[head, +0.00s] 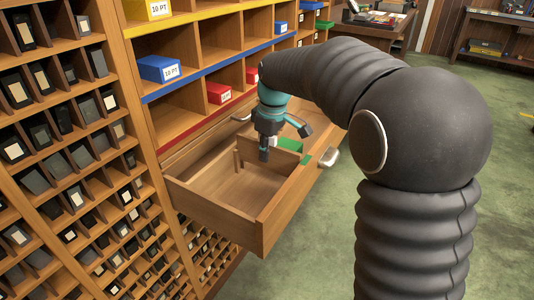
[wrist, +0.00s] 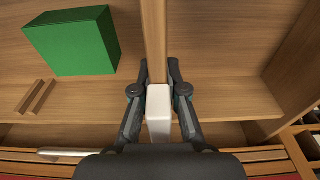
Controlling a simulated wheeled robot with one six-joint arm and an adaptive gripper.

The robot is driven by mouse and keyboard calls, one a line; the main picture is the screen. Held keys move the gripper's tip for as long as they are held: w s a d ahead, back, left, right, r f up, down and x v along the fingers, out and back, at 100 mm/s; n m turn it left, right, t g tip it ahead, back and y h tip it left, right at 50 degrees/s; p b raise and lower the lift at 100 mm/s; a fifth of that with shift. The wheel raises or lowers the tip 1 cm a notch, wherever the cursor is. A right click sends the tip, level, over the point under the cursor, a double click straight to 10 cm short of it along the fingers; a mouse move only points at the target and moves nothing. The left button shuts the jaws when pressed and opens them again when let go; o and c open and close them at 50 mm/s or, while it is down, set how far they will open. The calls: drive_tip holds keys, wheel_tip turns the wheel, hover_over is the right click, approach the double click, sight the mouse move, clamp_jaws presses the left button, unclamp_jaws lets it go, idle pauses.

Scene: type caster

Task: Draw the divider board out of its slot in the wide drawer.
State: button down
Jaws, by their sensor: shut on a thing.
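The wide drawer (head: 285,212) is pulled out of the wooden cabinet. The divider board (wrist: 155,40) shows in the wrist view as a narrow wooden strip, seen from above, running from the top edge down to a white block (wrist: 158,112). My gripper (wrist: 158,92) has one finger on each side of the block and is shut on this end of the board. In the head view my gripper (head: 264,155) points down into the drawer. Two short wooden strips (wrist: 36,97) stand by the drawer wall to the left, with nothing between them. The board's lower edge is hidden.
A green box (wrist: 75,40) lies in the drawer left of the board in the wrist view. The drawer floor right of the board is bare. Cabinet cubbies with a blue box (head: 160,69) and a red box (head: 219,93) rise behind the drawer. A metal handle (head: 330,157) sits on the drawer front.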

drive_tip(key=shift+r, duration=3.25)
drive_tip(key=shift+r, duration=0.15)
